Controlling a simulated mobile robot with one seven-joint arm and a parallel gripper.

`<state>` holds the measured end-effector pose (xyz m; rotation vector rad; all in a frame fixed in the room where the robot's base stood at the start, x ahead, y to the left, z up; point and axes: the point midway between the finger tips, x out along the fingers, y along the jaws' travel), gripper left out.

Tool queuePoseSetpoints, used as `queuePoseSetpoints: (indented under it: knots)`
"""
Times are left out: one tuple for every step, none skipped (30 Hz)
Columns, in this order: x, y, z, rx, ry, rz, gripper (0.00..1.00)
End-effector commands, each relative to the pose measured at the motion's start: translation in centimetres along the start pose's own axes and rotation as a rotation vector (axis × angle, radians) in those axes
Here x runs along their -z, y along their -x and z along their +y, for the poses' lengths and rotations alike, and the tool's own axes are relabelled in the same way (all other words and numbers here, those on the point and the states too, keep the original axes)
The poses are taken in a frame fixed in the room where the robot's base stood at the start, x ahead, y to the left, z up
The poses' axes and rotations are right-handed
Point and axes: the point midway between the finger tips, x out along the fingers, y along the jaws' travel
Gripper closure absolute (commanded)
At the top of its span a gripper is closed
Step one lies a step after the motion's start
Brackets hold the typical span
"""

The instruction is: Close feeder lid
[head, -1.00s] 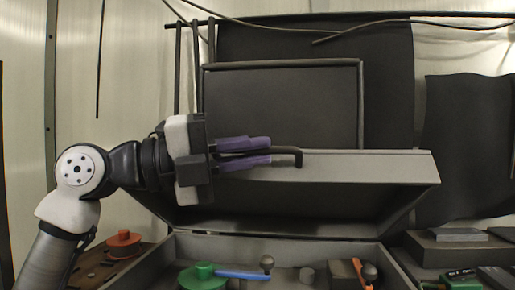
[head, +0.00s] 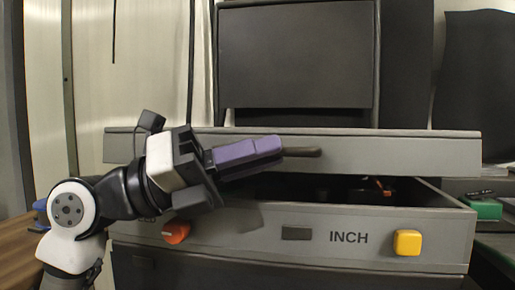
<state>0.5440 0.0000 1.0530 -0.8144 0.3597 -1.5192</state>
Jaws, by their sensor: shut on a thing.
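The feeder lid (head: 410,155) is a long grey panel, swung low over the feeder box (head: 360,218). A dark gap shows between the lid's lower edge and the box rim, widest at the right, so the lid stands partly open. The dark lid handle (head: 304,152) sticks out on the lid's front. My gripper (head: 276,150), with purple fingers, comes from the left and is shut on the handle. The fingers hide the handle's left part. Small dark and orange items show dimly inside the box.
The box front carries an orange-red knob (head: 176,232), a dark rectangular button (head: 296,233), the word INCH and a yellow button (head: 407,242). A green block (head: 485,209) lies on the right-hand surface. A dark framed panel (head: 296,55) stands behind the lid.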

Motion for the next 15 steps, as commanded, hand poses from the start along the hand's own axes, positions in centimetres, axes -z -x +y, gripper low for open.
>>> queuePoseSetpoints:
  knots:
    - [0.09,0.13,0.18,0.001,-0.003,-0.004,1.00]
    - [0.12,0.14,0.19,0.002,-0.005,-0.004,1.00]
    - [0.14,0.15,0.19,0.003,-0.007,-0.004,1.00]
    - [0.15,0.15,0.18,0.003,-0.008,-0.004,1.00]
    - [0.14,0.15,0.18,0.003,-0.008,-0.004,1.00]
    - [0.13,0.15,0.17,0.003,-0.009,-0.004,1.00]
    - [0.13,0.15,0.16,0.003,-0.009,-0.005,1.00]
    - [0.12,0.15,0.15,0.003,-0.009,-0.005,1.00]
    - [0.11,0.14,0.15,0.003,-0.009,-0.005,1.00]
    - [0.11,0.15,0.15,0.003,-0.009,-0.005,1.00]
    - [0.10,0.14,0.14,0.003,-0.009,-0.005,1.00]
    - [0.10,0.15,0.14,0.003,-0.009,-0.005,1.00]
    - [0.10,0.15,0.14,0.003,-0.009,-0.005,1.00]
    - [0.09,0.15,0.14,0.003,-0.009,-0.005,0.87]
    - [0.09,0.15,0.13,0.004,-0.009,-0.006,0.81]
